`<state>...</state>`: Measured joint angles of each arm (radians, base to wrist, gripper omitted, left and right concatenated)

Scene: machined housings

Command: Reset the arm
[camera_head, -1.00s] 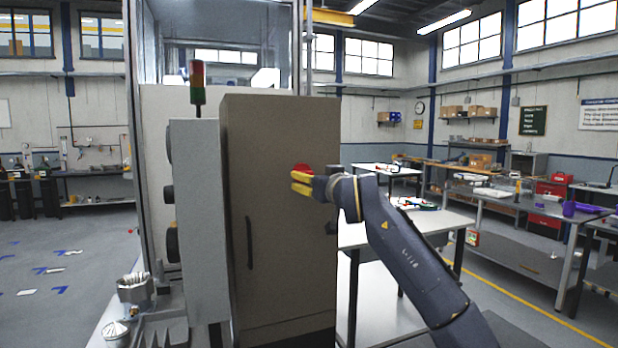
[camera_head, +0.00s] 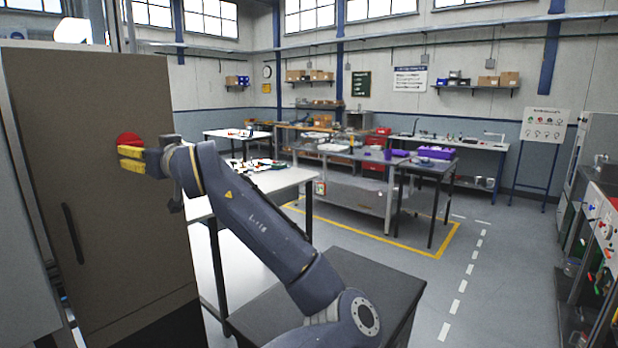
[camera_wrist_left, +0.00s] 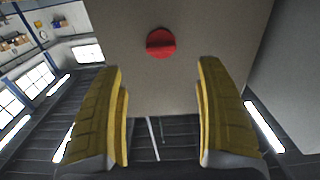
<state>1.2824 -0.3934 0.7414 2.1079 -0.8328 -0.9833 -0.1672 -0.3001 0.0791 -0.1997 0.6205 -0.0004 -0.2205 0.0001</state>
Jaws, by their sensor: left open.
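My left gripper (camera_head: 131,159) has yellow fingers and is in front of the brown-grey cabinet door (camera_head: 95,215) at the left of the head view. A round red knob (camera_head: 129,139) on the door shows just above the fingers. In the left wrist view the two fingers of my left gripper (camera_wrist_left: 160,112) stand wide apart with nothing between them. The red knob (camera_wrist_left: 160,43) shows beyond the fingertips, apart from them. My right gripper is not in view.
A dark door handle (camera_head: 73,233) is below left of the gripper. A white-topped table (camera_head: 265,180) stands behind my arm. Workbenches with a purple bin (camera_head: 436,153) are farther back. Open floor with a dashed white line (camera_head: 462,287) lies to the right.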

